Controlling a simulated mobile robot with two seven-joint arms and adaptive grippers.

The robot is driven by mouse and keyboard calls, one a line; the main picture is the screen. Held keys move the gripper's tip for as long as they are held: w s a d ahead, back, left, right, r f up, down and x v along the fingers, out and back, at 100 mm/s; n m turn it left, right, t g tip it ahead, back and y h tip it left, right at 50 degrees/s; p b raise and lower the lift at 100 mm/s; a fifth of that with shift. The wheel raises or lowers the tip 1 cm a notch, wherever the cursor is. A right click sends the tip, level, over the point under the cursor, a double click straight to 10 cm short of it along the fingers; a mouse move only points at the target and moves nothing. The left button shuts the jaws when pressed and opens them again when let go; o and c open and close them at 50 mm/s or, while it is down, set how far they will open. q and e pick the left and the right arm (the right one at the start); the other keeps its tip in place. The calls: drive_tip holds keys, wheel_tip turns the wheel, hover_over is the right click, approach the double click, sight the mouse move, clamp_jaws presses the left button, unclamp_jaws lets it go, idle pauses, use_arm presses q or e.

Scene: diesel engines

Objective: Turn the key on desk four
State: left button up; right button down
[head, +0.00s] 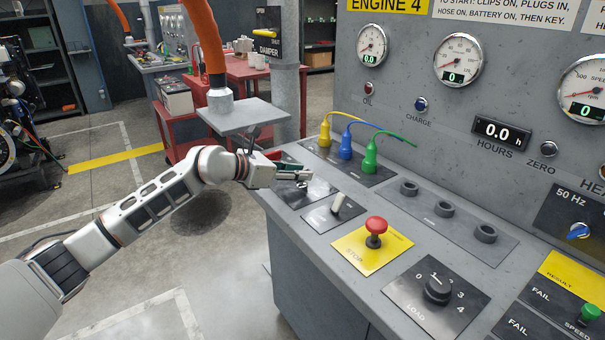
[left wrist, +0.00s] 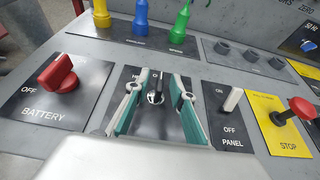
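The key (left wrist: 155,95) shows in the left wrist view as a small dark upright piece in a round metal lock on a black plate of the grey desk (head: 300,270). The panel behind reads "ENGINE 4" (head: 388,4). My left gripper (head: 296,172) reaches over the desk's left end in the head view. In the left wrist view, its two green-lined fingers (left wrist: 157,96) are open, one on each side of the key, with a gap on both sides. My right gripper is not in view.
A red battery switch (left wrist: 60,75) is left of the key. A white panel switch (head: 338,205) and a red stop button (head: 376,228) are to its right. Yellow, blue and green plugs (head: 346,148) stand behind. A grey plate (head: 242,116) is behind the left wrist.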

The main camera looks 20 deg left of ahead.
use_arm(q)
drive_tip(key=shift+w+d+f, duration=0.2)
drive_tip(key=shift+w+d, duration=0.15)
drive_tip(key=shift+w, duration=0.1)
